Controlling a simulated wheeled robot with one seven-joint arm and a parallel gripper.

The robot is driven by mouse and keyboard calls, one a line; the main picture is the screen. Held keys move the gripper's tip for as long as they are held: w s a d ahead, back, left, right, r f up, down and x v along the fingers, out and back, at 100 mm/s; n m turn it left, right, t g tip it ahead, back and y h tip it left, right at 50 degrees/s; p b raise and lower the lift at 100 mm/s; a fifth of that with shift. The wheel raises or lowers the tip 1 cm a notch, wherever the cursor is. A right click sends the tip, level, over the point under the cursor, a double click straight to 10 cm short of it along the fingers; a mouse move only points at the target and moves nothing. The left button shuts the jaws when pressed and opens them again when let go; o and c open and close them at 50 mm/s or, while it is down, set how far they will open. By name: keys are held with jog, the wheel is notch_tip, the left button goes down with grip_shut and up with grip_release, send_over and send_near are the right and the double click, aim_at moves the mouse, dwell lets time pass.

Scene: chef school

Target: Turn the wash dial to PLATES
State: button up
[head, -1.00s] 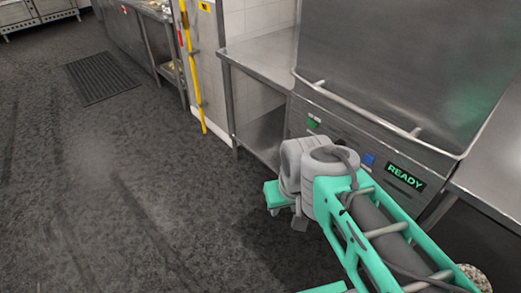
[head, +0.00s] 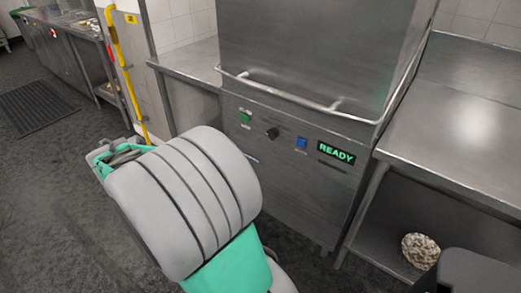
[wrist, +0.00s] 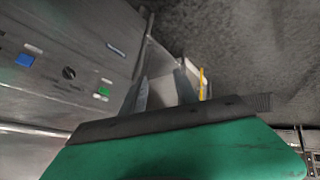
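The wash dial (head: 272,133) is a small black knob on the steel front panel of the dishwasher (head: 232,138). It sits between a green button (head: 246,117) and a blue button (head: 301,143). The dial also shows at the left of the wrist view (wrist: 69,73). Its markings are too small to read, so I cannot tell its setting. My gripper (wrist: 161,80) shows in the wrist view with two grey fingers apart and nothing between them. It is to the right of the dial there, not touching it.
A lit READY display (head: 336,153) is right of the blue button. A handle bar (head: 290,97) runs above the panel. Steel counters (head: 455,125) flank the machine. A round speckled thing (head: 420,250) lies on the right lower shelf. A yellow pole (head: 118,55) stands at left; floor is open there.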

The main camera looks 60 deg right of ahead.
jog(key=s+d+f+m+g+h+b, duration=0.1)
jog(key=d+f+h, duration=0.15)
jog(key=d, duration=0.35)
jog(key=d+f+m+g+h+b, duration=0.1)
jog(key=d+f, duration=0.3)
jog(key=d, duration=0.3)
jog(key=g+h+b, duration=0.5)
jog(key=h+b, duration=0.1)
jog(key=h, duration=0.1)
send_near(269, 137)
jog(key=d, duration=0.1)
jog(key=shift+m, duration=0.4)
jog(key=d, duration=0.2)
jog(key=s+d, duration=0.1)
jog(key=d, duration=0.4)
jog(key=shift+s+d, duration=0.25)
jog(key=shift+s, duration=0.15)
jog(key=shift+c, duration=0.2)
grip_shut()
